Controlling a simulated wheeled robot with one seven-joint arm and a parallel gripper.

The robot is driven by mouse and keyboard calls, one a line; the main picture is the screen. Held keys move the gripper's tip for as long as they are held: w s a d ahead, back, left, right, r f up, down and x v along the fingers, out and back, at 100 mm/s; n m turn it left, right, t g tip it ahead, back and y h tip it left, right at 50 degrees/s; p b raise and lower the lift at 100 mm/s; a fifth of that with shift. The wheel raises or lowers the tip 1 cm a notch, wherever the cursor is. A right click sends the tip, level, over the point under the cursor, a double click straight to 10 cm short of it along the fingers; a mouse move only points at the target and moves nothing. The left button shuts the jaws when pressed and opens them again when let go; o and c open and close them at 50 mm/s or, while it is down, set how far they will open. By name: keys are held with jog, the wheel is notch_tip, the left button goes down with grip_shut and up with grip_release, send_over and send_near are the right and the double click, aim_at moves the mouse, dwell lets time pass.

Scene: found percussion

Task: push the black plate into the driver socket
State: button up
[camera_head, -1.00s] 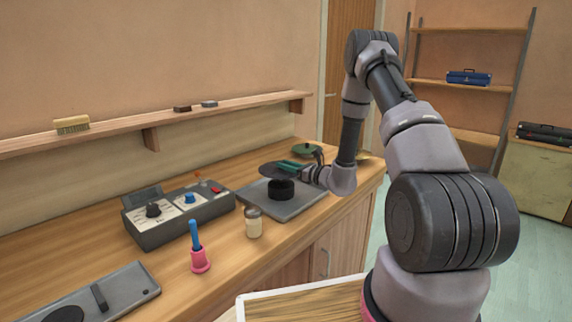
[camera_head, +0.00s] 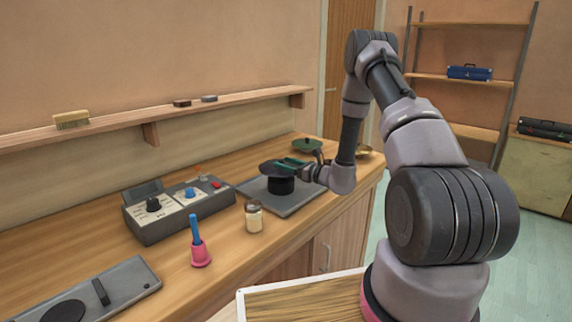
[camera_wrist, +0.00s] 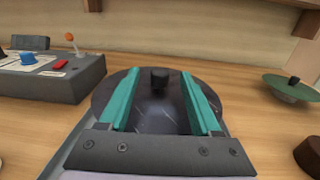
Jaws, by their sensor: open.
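The black plate (camera_head: 268,168) is a dark round disc above the black cylindrical driver (camera_head: 281,186), which stands on a grey base (camera_head: 305,204). The plate looks close to level and appears to touch the driver's top; I cannot see the socket or whether the plate is seated. In the wrist view the plate (camera_wrist: 150,112) fills the middle, with a black knob (camera_wrist: 160,80) upright on it. My gripper (camera_head: 288,163) is open over the plate. Its teal fingers (camera_wrist: 161,100) lie on either side, apart from the knob.
A grey control box (camera_head: 180,215) with knobs stands left of the base. A jar (camera_head: 254,218) and a pink bell with blue handle (camera_head: 200,252) stand near the front edge. A green dish (camera_head: 307,146) is behind. A wall shelf (camera_head: 220,109) runs above.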

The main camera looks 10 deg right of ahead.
jog(key=v, duration=1)
jog(key=shift+s+d, duration=0.25)
jog(key=shift+s, duration=0.05)
jog(key=s+a+r+n+g+y, duration=0.2)
jog(key=s+a+r+n+g, duration=0.3)
jog(key=r, duration=0.3)
jog(key=s+a+r+n+g+y, duration=0.2)
jog(key=s+a+r+n+g, duration=0.3)
jog(key=r, duration=0.3)
jog(key=s+a+r+n+g+h, duration=0.2)
jog(key=s+r+n+g+h, duration=0.15)
jog(key=s+r+n, duration=0.4)
jog(key=s+d+r+n+t+h, duration=0.6)
jog(key=s+d+r+h, duration=0.3)
jog(key=s, duration=0.3)
jog(key=shift+s+d+n+t+h, duration=0.15)
jog(key=shift+d+n+t+h, duration=0.1)
jog(key=shift+n+t+h, duration=0.15)
